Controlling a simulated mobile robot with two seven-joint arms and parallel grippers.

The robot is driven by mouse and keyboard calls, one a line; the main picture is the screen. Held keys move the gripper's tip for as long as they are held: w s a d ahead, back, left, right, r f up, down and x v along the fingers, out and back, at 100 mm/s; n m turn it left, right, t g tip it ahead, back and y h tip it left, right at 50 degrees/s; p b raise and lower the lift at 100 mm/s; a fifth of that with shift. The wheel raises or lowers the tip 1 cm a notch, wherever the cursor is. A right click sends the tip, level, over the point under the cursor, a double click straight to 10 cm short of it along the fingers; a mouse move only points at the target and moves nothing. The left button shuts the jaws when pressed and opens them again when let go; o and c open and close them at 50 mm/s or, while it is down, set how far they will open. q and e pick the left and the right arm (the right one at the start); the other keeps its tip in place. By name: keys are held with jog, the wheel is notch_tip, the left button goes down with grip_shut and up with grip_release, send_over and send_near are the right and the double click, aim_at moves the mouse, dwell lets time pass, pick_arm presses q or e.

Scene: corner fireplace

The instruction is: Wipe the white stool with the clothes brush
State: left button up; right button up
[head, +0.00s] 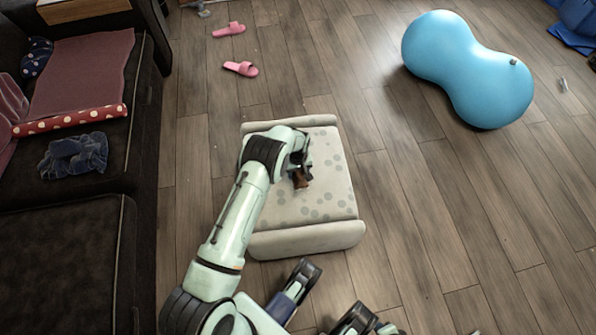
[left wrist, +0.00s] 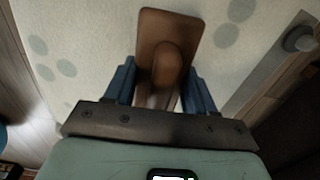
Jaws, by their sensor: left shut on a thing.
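The white stool (head: 325,198), low and padded with grey spots and rolled ends, stands on the floor mid-frame in the head view. Its spotted top (left wrist: 85,35) fills most of the left wrist view. My left gripper (head: 299,170) is over the stool top, shut on the brown clothes brush (head: 301,180). In the left wrist view the brush (left wrist: 168,40) has its handle between the blue fingers and its flat brown back beyond them. The bristles are hidden, and I cannot tell whether they touch the stool.
A dark sofa (head: 60,245) with a cloth and dark blue garment (head: 75,155) stands at the left. Pink slippers (head: 240,68) lie behind the stool. A blue peanut-shaped ball (head: 470,75) is at the upper right. The wood floor right of the stool is largely clear.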

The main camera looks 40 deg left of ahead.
pick_arm(q)
jog(key=shift+f+b, duration=1.1)
jog(key=shift+f, duration=0.25)
jog(key=shift+w+a+b, duration=0.2)
jog(key=shift+w+b, duration=0.25)
jog(key=shift+b, duration=0.1)
jog(key=shift+w+a+b, duration=0.1)
jog(key=shift+w+b, duration=0.3)
jog(key=shift+w+a+r, duration=0.1)
jog(key=shift+w+a, duration=0.05)
jog(key=shift+w, duration=0.3)
jog(key=shift+w+a+r, duration=0.1)
jog(key=shift+w+a, duration=0.05)
jog(key=shift+w, duration=0.25)
jog(key=shift+w+a+f, duration=0.1)
jog(key=shift+w+a, duration=0.2)
jog(key=shift+w, duration=0.55)
jog(key=shift+w+a+f, duration=0.1)
jog(key=shift+w+a, duration=0.2)
jog(key=shift+w, duration=0.55)
jog(key=shift+a, duration=0.1)
